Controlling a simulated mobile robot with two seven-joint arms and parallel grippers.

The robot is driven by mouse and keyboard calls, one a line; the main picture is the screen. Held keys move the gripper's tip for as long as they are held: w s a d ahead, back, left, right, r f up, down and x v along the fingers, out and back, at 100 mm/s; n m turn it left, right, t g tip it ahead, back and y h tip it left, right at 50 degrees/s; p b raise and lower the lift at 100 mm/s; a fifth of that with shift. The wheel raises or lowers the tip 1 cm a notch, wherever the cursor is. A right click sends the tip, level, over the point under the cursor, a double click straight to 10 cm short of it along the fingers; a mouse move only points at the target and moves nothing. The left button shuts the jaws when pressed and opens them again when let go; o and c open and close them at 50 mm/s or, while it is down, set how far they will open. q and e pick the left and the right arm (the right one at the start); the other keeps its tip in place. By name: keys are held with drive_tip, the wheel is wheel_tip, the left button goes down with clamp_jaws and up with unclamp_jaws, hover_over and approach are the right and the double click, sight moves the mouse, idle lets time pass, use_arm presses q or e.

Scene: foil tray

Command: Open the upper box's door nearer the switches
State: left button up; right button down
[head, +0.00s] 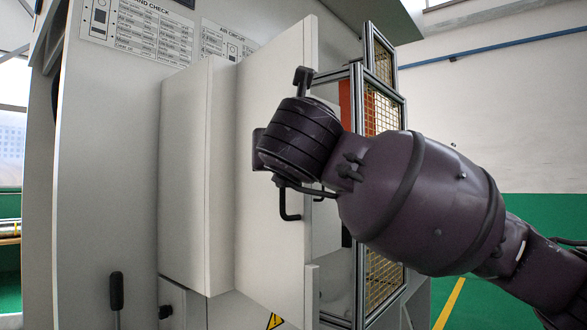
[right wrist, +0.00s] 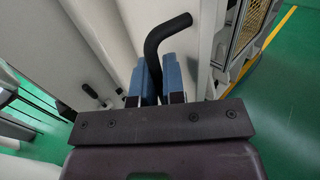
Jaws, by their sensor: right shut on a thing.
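The upper box (head: 187,170) is a pale grey cabinet on the machine's front. Its door (head: 265,85), a tall flat panel, appears swung outward, with its free edge toward me on the right. A black bent handle (head: 288,205) shows on the panel below my right wrist. In the right wrist view the black handle (right wrist: 157,42) stands between the blue fingers of my right gripper (right wrist: 155,80), which are shut on it. In the head view my right wrist hides the fingertips and part of the door. My left gripper is in neither view.
A framed mesh guard (head: 384,110) stands close behind the door on the right. A black lever (head: 116,290) sticks up at the lower left. Label plates (head: 135,30) are above the box. Green floor (right wrist: 285,95) is clear at the right in the wrist view.

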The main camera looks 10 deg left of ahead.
drive_tip(key=shift+s+a, duration=0.2)
drive_tip(key=shift+a, duration=0.1)
drive_tip(key=shift+r+h, duration=0.1)
drive_tip(key=shift+h, duration=0.2)
drive_tip(key=c, duration=1.2)
unclamp_jaws()
drive_tip(key=shift+a, duration=0.15)
drive_tip(key=shift+p+v, duration=0.5)
drive_tip(key=shift+v, duration=5)
